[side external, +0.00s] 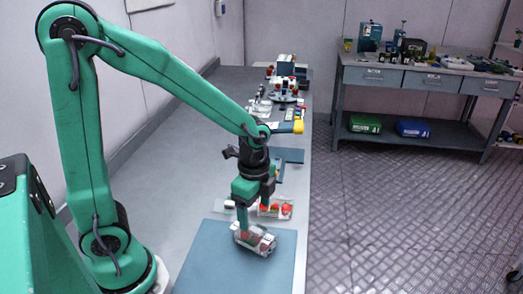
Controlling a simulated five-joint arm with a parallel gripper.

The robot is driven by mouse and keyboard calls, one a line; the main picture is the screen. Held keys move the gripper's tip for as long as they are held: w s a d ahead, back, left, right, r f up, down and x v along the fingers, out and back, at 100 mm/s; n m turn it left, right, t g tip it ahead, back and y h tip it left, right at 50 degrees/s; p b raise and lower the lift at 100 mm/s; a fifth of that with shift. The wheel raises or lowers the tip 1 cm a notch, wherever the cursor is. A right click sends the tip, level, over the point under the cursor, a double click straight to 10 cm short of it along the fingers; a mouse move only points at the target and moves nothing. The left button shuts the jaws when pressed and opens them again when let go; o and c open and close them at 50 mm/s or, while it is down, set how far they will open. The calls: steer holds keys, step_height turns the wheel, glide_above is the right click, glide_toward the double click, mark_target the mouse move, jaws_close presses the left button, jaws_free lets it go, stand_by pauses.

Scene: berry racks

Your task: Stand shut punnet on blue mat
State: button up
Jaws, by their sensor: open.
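A clear punnet (256,241) with some red contents sits on the near blue mat (275,277), close to the mat's far edge. It looks shut, but its lid is too small to make out surely. My gripper (254,219) points down just above and around the top of this punnet, with its jaws open. One finger comes down at the punnet's far left; whether it touches the punnet I cannot tell. The other finger partly covers a second clear punnet (286,210) with red berries, which lies behind on the grey bench.
The grey bench (185,172) is mostly clear on the left. A separate workbench (415,83) with drawers stands at the back right, across open floor.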

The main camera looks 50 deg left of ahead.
steer(key=shift+r, duration=1.25)
steer(key=s+a+r+n+t, duration=0.4)
steer(key=s+r+n, duration=0.4)
steer(key=r+n, duration=0.3)
steer(key=shift+s+r+n+t, duration=0.2)
steer(key=shift+r+n+t, duration=0.15)
steer(key=shift+n+t, duration=0.7)
steer(key=shift+n+g, duration=0.25)
